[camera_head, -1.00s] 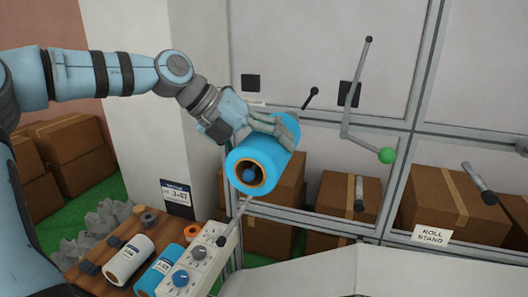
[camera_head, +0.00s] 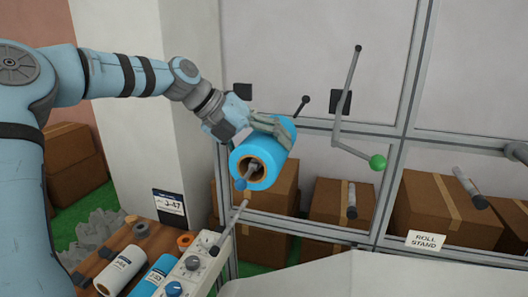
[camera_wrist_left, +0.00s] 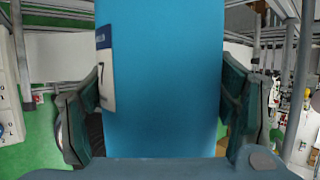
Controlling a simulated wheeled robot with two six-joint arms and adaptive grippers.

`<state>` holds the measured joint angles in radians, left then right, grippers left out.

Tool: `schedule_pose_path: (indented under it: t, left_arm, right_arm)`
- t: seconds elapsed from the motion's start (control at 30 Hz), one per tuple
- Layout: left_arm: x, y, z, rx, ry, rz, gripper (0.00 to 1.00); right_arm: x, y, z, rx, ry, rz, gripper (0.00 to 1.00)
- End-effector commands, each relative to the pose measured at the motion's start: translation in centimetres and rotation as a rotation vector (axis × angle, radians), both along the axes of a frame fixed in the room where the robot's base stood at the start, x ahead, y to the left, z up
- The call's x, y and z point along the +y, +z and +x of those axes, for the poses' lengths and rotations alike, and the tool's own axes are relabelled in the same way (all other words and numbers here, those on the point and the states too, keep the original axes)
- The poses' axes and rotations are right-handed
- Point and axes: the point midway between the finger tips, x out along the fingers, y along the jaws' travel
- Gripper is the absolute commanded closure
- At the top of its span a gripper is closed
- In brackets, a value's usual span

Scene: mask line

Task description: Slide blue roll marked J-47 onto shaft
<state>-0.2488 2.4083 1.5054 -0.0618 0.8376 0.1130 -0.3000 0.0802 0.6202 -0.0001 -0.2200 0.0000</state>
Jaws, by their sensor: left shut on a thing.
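My left gripper (camera_head: 270,128) is shut on a blue roll (camera_head: 272,148), gripping it across the top. In the left wrist view the gripper (camera_wrist_left: 165,112) has a finger on each side of the roll (camera_wrist_left: 165,75), whose white label reads "7"; the rest of the label is hidden. The far end of the shaft is hidden. My right gripper is not in view.
A rod (camera_head: 228,228) rises just below the roll near a control box (camera_head: 192,268). A green-knobbed lever (camera_head: 377,162) stands to the right. Other bare shafts (camera_head: 467,180) stick out further right. A J-47 card (camera_head: 168,208), a white roll (camera_head: 118,272) and another blue roll (camera_head: 153,277) are lower left.

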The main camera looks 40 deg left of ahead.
Motion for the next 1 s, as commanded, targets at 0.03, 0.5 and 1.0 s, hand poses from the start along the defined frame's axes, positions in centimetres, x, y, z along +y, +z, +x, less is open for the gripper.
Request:
schedule_pose_path:
  t: [0.03, 0.5, 1.0]
  left_arm:
    - [0.1, 0.0, 0.3, 0.001, 0.003, 0.001, 0.67]
    - [0.5, 0.1, 1.6, -0.001, 0.0, -0.001, 0.67]
    - [0.8, 0.1, 2.2, 0.0, 0.0, 0.0, 0.67]
  right_arm:
    - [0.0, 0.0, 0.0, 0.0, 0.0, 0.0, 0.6]
    - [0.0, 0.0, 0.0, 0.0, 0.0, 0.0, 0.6]
    - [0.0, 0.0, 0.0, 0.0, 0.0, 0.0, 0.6]
